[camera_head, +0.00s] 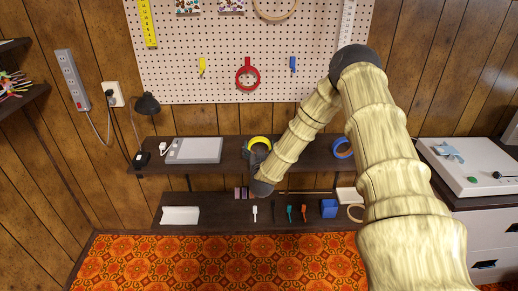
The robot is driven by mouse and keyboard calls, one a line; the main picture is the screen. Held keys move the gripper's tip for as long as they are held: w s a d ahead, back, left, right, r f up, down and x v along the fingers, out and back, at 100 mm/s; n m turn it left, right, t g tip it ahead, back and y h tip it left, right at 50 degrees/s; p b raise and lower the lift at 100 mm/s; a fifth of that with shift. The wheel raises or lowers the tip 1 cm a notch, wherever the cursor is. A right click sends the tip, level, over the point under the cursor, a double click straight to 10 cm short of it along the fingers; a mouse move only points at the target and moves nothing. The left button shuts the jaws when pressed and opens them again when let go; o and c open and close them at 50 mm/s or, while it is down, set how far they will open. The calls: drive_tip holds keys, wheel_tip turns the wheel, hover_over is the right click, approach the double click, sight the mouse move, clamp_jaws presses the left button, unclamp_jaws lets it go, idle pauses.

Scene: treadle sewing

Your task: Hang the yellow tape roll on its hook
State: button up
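The yellow tape roll (258,139) shows as a yellow ring at the upper shelf, partly covered by the end of my arm. My dark gripper (257,153) is right at the front of the roll. The fingers are too small and too covered to tell whether they hold it or whether they are open. A small yellow hook (202,67) is on the pegboard, up and to the left of the roll, with nothing hanging on it. A red tape roll (247,86) hangs on the pegboard to its right. A blue hook (293,64) there is bare.
A blue tape roll (342,148) is on the upper shelf (230,168), partly behind my arm. A grey box (194,150) and a black lamp (147,104) are at the left. Several small tools lie on the lower shelf (222,216). The pegboard (190,91) is clear around the yellow hook.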

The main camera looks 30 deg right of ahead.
sight(259, 139)
drive_tip(key=c, duration=0.4)
drive_tip(key=shift+r, duration=0.15)
drive_tip(key=shift+r, duration=0.45)
wheel_tip(259, 139, up, 2)
drive_tip(key=shift+r+b, duration=0.25)
drive_tip(key=shift+b, duration=0.25)
drive_tip(key=b+v, duration=0.1)
drive_tip(key=v, duration=0.4)
drive_tip(key=r+v, duration=0.1)
drive_tip(key=v, duration=0.4)
drive_tip(key=b+v, duration=0.1)
drive_tip(key=v, duration=0.5)
drive_tip(key=shift+w+a+r+b, duration=0.2)
drive_tip(key=shift+a+b, duration=0.15)
